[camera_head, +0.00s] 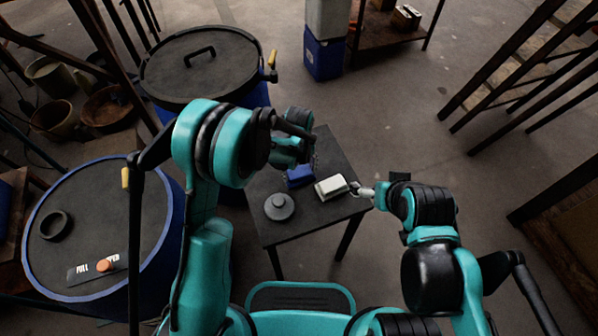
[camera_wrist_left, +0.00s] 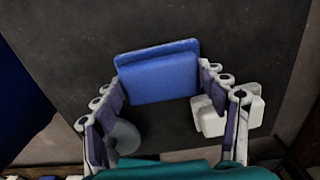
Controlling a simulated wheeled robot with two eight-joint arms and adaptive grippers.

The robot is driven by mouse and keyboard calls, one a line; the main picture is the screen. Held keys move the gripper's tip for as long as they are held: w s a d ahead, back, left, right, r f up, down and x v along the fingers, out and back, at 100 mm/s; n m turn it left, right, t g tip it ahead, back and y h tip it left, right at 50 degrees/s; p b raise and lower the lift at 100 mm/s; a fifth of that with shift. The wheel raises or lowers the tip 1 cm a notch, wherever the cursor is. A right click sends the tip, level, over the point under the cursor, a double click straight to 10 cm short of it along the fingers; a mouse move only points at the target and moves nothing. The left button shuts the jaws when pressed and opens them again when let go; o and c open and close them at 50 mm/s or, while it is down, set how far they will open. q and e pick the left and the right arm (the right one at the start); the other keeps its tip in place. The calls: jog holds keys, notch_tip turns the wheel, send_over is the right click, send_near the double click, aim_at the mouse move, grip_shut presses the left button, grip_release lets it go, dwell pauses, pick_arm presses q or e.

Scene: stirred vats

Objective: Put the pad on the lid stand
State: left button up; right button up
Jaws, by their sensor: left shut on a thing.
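The blue pad (camera_head: 299,177) is between the fingers of my left gripper (camera_head: 296,162), over the small dark table (camera_head: 290,231), which looks like the lid stand. In the left wrist view the blue pad (camera_wrist_left: 158,78) lies across the grip of my left gripper (camera_wrist_left: 160,84), with a finger at each side. I cannot tell whether its underside touches the tabletop (camera_wrist_left: 70,80). My right gripper (camera_head: 362,190) is at the table's right edge, close to a white block; its finger opening is too small to read.
The white block (camera_head: 331,187) and a grey round knobbed piece (camera_head: 279,207) share the small table. A lidded vat (camera_head: 205,62) stands behind on the left. Another blue-rimmed vat (camera_head: 95,225) with a ring on it is at left. Floor right of the table is clear.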

pick_arm(q)
jog(key=o, duration=1)
